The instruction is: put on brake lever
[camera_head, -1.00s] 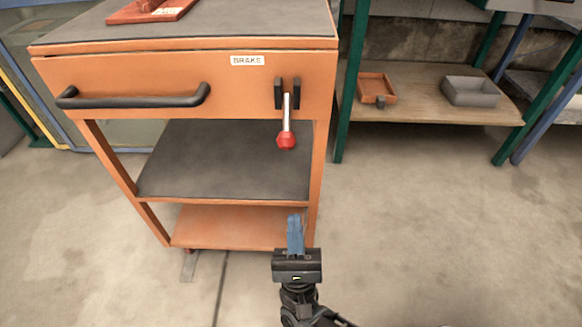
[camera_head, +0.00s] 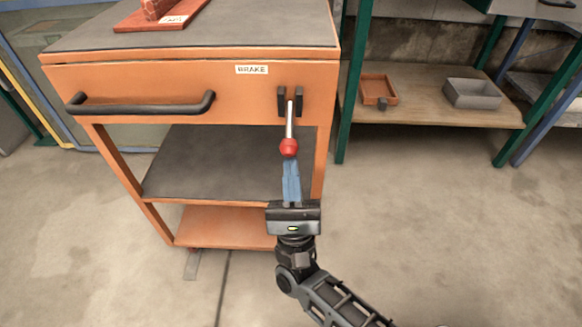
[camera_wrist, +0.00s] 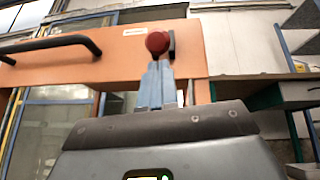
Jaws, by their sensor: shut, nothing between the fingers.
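The brake lever (camera_head: 290,120) is a silver rod with a red knob (camera_head: 289,147), set in a black bracket on the front of an orange cart (camera_head: 140,80). A white label (camera_head: 251,69) reading BRAKE is to its left. The lever hangs down with the knob at its lower end. My gripper (camera_head: 291,165) is shut and empty, its blue fingers pointing up just below the knob. In the wrist view the red knob (camera_wrist: 158,42) shows right above the fingertips (camera_wrist: 157,66). I cannot tell whether they touch.
A black handle (camera_head: 140,106) runs along the cart's front left of the lever. A green-legged shelf to the right holds an orange tray (camera_head: 391,88) and a grey bin (camera_head: 472,94). The floor in front of the cart is clear.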

